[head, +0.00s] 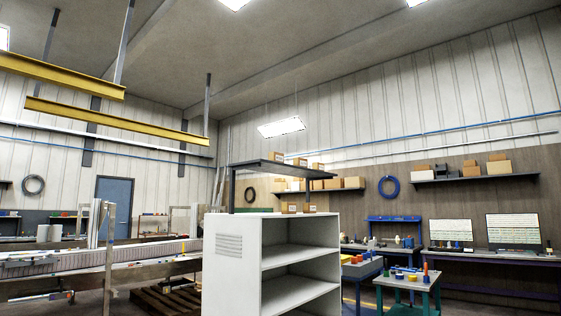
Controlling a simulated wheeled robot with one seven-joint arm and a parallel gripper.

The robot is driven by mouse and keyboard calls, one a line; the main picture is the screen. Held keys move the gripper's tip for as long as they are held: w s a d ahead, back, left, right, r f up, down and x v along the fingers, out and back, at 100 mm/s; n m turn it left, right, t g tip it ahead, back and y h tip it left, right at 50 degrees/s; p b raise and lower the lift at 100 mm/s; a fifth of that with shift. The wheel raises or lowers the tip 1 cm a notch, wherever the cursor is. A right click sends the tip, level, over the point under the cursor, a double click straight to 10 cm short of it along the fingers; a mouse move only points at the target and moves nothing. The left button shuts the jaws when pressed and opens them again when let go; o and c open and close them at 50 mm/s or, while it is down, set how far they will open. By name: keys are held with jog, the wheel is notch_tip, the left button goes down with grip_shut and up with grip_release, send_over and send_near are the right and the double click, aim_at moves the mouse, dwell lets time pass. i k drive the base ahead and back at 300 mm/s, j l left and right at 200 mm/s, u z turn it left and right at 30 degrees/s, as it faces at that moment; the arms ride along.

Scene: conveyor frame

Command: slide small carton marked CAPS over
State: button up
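Several small brown cartons are in the head view, and any marking on them is too small to read. I cannot tell which one is marked CAPS. Two small cartons, a left one (289,208) and a right one (309,208), sit side by side on top of the white cabinet (235,265). More small cartons, one of them at the left (276,156), stand on the dark raised shelf (262,164) above it. My gripper is not in view.
The white cabinet's open shelves look empty. A green work table (408,282) with small coloured items stands at the right. Yellow beams (110,119) hang overhead.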

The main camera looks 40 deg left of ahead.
aim_at(307, 208)
jog(key=i+u, duration=0.2)
jog(key=i, duration=2.65)
jog(key=i+u, duration=0.4)
jog(key=i, duration=0.15)
jog(key=i+l+u, duration=0.25)
jog(key=i+u, duration=0.15)
jog(key=i+l+u, duration=0.4)
jog(key=i, duration=0.15)
jog(key=i+l+u, duration=0.4)
jog(key=i+l, duration=0.05)
jog(key=l, duration=0.05)
